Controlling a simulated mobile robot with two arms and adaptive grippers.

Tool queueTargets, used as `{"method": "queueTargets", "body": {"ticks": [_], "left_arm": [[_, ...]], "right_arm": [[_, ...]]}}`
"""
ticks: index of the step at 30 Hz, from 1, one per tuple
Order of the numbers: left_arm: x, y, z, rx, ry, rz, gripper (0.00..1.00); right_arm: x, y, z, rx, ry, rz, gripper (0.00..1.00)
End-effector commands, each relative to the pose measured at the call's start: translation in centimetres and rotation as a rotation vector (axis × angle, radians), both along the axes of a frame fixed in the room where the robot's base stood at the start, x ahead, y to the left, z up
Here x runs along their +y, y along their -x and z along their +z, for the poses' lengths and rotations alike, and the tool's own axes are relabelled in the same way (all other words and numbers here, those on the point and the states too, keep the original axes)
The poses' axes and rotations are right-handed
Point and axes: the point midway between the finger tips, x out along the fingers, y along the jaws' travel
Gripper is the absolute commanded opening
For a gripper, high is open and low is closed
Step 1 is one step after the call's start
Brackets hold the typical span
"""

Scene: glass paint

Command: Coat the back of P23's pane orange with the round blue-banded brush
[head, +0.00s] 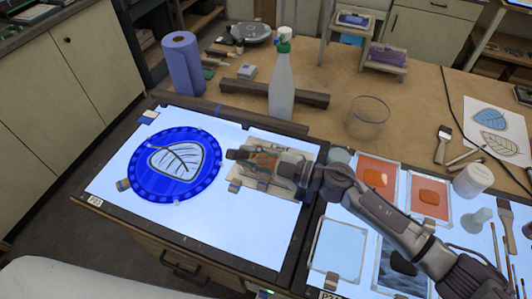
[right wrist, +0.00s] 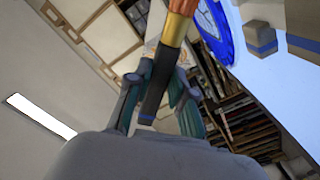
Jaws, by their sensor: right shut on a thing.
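A round blue pane (head: 175,164) with a clear leaf shape and dark veins lies on the left lit panel. Small clips sit at its rim, and a small label below it is hard to read. Part of the blue disc (right wrist: 213,30) shows at the top of the right wrist view. My right gripper (head: 240,156) is right of the pane, above a tan card marked with a leaf. In the right wrist view it is shut on a brush (right wrist: 156,88) with a dark body, a blue band near one end and an orange part. My left gripper is out of view.
Orange paint trays (head: 377,177) lie on the right panel, with a jar (head: 473,180) and brushes beyond. A spray bottle (head: 282,82), a blue roll (head: 183,64) and a glass bowl (head: 368,117) stand behind. The left panel is clear below the pane.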

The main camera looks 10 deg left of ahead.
Motion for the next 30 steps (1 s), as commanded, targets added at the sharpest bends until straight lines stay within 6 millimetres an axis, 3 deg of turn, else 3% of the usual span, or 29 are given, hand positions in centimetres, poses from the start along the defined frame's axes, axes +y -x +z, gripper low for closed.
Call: {"method": "queueTargets", "body": {"ticks": [2, 8, 21, 30], "left_arm": [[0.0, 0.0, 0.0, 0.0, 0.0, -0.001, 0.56], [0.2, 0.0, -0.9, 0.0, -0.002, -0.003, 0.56], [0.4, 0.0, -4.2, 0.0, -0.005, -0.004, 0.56], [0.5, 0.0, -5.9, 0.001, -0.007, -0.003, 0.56]], "right_arm": [[1.0, 0.3, 0.1, 0.001, -0.003, 0.003, 0.0], [-1.3, -0.2, -0.2, -0.001, 0.001, -0.001, 0.0], [-8.6, -1.5, -0.4, -0.001, 0.0, -0.001, 0.0], [-12.2, -2.2, -0.3, -0.001, 0.001, -0.001, 0.0]]}}
